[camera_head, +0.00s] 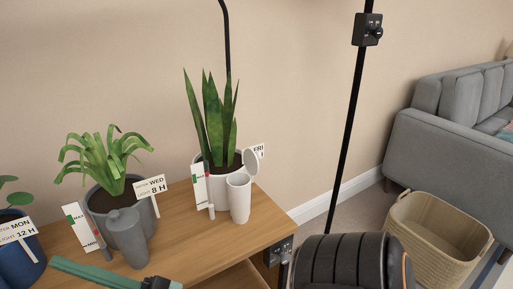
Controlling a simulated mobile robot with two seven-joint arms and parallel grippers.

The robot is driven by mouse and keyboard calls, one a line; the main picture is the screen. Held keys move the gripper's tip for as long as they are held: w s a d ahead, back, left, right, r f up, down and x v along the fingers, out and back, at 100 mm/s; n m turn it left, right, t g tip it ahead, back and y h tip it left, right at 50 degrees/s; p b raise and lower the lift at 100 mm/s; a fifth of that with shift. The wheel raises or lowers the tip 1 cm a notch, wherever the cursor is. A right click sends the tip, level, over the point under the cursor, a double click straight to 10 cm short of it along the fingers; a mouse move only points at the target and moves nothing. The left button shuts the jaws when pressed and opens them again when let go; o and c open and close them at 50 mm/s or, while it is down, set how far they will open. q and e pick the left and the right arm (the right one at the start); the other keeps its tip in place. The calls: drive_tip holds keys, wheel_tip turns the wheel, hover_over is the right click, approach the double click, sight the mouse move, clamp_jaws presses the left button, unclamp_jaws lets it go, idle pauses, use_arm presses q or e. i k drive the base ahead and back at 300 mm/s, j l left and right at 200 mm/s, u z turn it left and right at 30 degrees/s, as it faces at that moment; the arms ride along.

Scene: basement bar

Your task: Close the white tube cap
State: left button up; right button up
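The white tube (238,200) stands upright on the wooden table, in front of the white pot with the tall snake plant. Its round white cap (250,164) is tilted up and back at the tube's upper right, so the cap stands open. The cap seems joined to the tube by its rim, but the hinge is too small to make out. Neither of my grippers shows in the head view, so I cannot see whether they are open or shut.
The wooden table (185,240) also bears a grey tube (127,238), a leafy plant in a grey pot (98,207) and a blue pot (22,262). A wicker basket (437,240) stands right.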

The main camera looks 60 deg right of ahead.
sight(251, 161)
drive_tip(key=k+l+z, duration=0.2)
drive_tip(key=l, duration=0.5)
drive_tip(key=l+z, duration=0.2)
drive_tip(key=l, duration=0.5)
drive_tip(key=k+l+z, duration=0.2)
drive_tip(key=l, duration=0.5)
drive_tip(key=j, duration=0.65)
drive_tip(key=k+u, duration=0.05)
